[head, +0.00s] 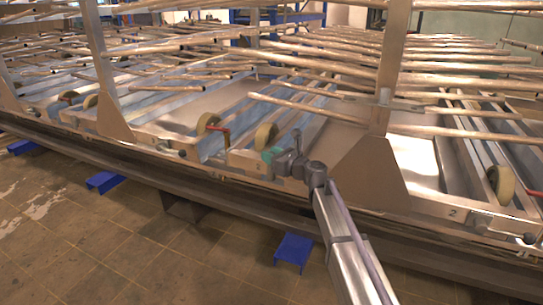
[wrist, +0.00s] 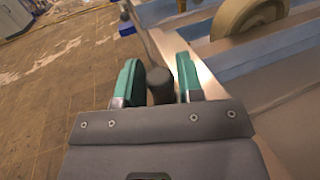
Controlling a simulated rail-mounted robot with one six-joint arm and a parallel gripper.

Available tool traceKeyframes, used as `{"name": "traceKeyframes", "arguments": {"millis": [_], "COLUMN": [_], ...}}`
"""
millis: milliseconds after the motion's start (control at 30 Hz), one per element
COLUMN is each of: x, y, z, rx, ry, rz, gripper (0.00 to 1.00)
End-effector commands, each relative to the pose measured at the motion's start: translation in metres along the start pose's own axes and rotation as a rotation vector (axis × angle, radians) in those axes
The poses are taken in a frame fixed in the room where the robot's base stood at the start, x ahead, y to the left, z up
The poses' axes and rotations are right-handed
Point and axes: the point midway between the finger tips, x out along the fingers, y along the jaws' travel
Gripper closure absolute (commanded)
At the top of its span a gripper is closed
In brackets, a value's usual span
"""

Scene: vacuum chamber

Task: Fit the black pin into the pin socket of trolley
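My gripper (wrist: 160,80) shows in the wrist view with its two teal fingers close together on either side of a dark upright cylinder, the black pin (wrist: 160,88). In the head view my gripper (head: 270,155) is at the near edge of the metal trolley (head: 240,162), just below a cream wheel (head: 265,135). The pin is too small to make out there. The pin socket cannot be told apart in either view.
Rows of copper-coloured bars (head: 300,105) and upright posts (head: 394,60) stand above the trolley. A red handle (head: 218,129) is left of my gripper. Blue supports (head: 293,249) stand on the tiled floor. The space in front of the trolley is free. The wrist view shows a wheel (wrist: 245,18).

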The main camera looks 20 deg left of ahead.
Motion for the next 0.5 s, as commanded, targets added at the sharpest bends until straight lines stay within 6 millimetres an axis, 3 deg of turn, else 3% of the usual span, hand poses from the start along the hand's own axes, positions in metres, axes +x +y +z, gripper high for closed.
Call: {"name": "traceKeyframes", "arguments": {"millis": [200, 500], "x": [0.0000, -0.0064], "y": [0.0000, 0.0002], "z": [0.0006, 0.0005], "rx": [0.000, 0.000], "ry": [0.000, 0.000], "rz": [0.000, -0.001], "gripper": [0.45, 0.45]}}
